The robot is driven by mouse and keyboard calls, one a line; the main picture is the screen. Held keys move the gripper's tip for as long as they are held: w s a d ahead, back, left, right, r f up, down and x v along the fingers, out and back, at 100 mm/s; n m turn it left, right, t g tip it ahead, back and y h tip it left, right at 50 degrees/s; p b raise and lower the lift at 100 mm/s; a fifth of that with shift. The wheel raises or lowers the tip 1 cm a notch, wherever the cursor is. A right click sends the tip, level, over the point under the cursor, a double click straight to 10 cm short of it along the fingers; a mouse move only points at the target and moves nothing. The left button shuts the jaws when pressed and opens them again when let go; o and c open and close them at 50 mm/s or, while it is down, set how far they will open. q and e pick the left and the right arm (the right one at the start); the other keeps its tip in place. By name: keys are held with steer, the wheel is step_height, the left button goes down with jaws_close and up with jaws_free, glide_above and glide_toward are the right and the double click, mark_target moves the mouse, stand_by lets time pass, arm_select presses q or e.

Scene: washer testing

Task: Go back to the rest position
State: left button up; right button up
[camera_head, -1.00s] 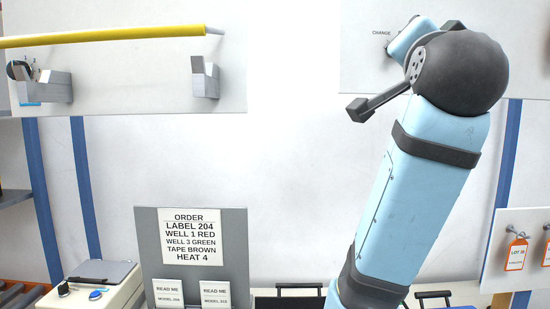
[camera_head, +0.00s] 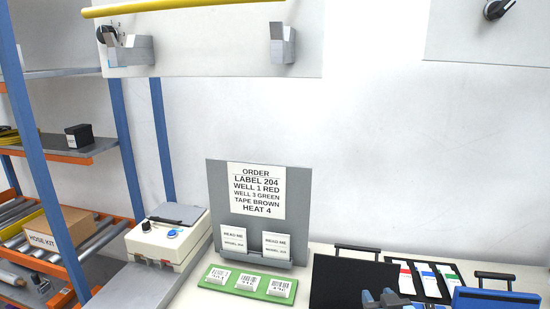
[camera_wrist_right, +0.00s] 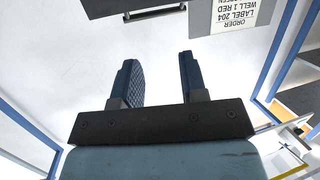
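My right gripper shows at the bottom edge of the head view (camera_head: 385,299), where only its blue fingers are seen, in front of the black case on the table. In the right wrist view its two dark blue fingers (camera_wrist_right: 160,82) stand well apart with nothing between them, so it is open and empty. The rest of the right arm is out of the head view. My left gripper is in neither view.
An order board (camera_head: 226,215) stands on the table behind a green tray (camera_head: 217,286) of labels. A white device (camera_head: 168,243) is at left. Colour strips (camera_head: 425,279) and a blue case (camera_head: 495,299) are at right.

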steer(key=s+a+f+n+g+y+p, duration=0.1)
steer(key=s+f+g, duration=0.1)
steer(key=s+f, duration=0.9)
steer(key=s+a+f+n+g+y, duration=0.1)
steer(key=s+f+g+y, duration=0.1)
steer(key=s+f, duration=1)
steer(key=shift+s+a+p, duration=0.35)
steer(key=shift+s+p, duration=0.05)
steer(key=shift+s, duration=0.5)
steer(key=shift+f, duration=0.1)
